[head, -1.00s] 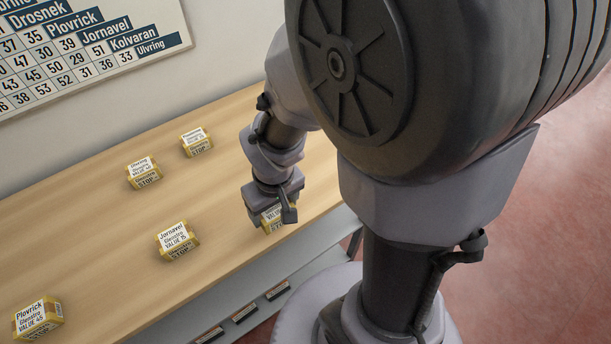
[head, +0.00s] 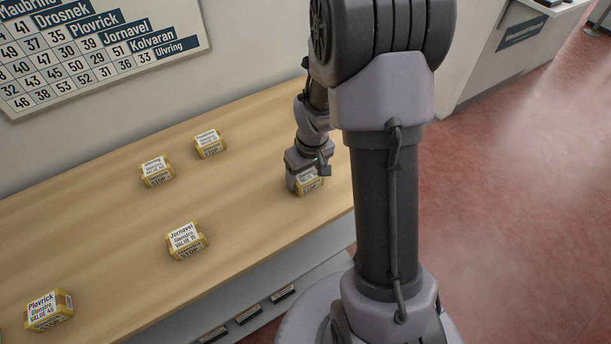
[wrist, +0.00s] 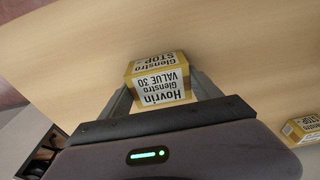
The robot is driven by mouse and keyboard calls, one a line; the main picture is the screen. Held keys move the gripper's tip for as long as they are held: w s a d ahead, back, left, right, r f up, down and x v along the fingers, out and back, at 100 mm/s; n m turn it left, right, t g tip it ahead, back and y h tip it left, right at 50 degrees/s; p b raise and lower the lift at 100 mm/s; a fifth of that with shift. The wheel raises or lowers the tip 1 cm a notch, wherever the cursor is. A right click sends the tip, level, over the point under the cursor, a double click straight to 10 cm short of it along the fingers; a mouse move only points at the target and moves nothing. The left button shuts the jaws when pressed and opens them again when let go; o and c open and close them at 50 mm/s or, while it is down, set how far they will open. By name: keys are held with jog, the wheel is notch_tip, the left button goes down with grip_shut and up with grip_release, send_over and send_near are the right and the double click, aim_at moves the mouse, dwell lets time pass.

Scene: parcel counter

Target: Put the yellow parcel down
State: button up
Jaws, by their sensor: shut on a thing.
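My gripper (head: 309,170) is shut on a yellow parcel (head: 309,185) with a white label, near the right part of the wooden counter (head: 245,225). In the wrist view the same parcel (wrist: 157,82) sits between the two fingers of my gripper (wrist: 162,92); its label reads Hovrin, Glenstro, VALUE 30. The parcel is at or just above the counter top; I cannot tell if it touches. Its far sides are hidden by the fingers.
Other yellow parcels stand on the counter: one marked Jornavel (head: 186,240), one marked Plovrick (head: 48,310), and two at the back (head: 157,171) (head: 210,143). A price board (head: 95,55) hangs on the wall. The counter between the held parcel and the back pair is clear.

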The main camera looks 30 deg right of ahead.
jog(key=shift+r, duration=0.15)
jog(key=o, duration=1.5)
jog(key=shift+f, duration=0.2)
